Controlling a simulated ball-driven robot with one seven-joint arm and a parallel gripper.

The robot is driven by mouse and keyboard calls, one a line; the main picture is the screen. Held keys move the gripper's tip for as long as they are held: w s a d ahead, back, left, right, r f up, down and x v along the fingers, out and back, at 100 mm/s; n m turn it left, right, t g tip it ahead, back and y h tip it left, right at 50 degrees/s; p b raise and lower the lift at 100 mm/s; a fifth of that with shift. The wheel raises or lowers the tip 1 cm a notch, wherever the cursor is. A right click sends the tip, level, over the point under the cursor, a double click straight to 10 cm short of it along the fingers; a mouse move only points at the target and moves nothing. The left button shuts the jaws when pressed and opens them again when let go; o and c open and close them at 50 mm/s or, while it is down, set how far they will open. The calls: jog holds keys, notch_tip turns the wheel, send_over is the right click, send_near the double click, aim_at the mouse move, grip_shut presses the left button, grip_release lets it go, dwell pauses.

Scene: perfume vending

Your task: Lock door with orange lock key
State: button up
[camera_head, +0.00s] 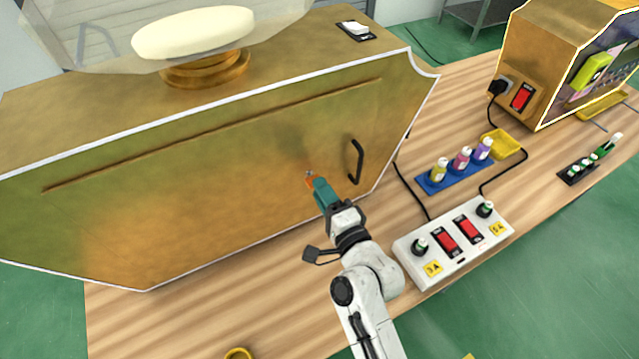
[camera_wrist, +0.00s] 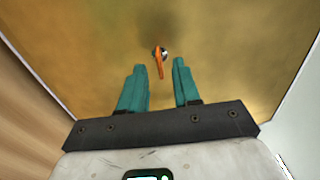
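The orange lock key (camera_wrist: 160,62) shows in the wrist view at a round metal lock on the door's face. It also shows in the head view as a small orange spot (camera_head: 309,181) at my fingertips. The brass-coloured door (camera_head: 215,175) looks closed and has a black handle (camera_head: 356,162) to the right of the key. My gripper (camera_head: 317,184) points at the key. In the wrist view, my gripper's teal fingers (camera_wrist: 159,70) stand apart with a gap on both sides of the key. They do not visibly touch it.
A white power strip (camera_head: 454,241) with red switches lies right of my arm. A blue tray (camera_head: 455,176) of small bottles and a yellow tray (camera_head: 503,144) stand behind it. A second brass machine (camera_head: 520,65) is at upper right. Bare wooden table (camera_head: 200,310) shows at front left.

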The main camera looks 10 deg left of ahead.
jog(key=shift+x, duration=1.15)
jog(key=shift+c, duration=0.4)
grip_shut()
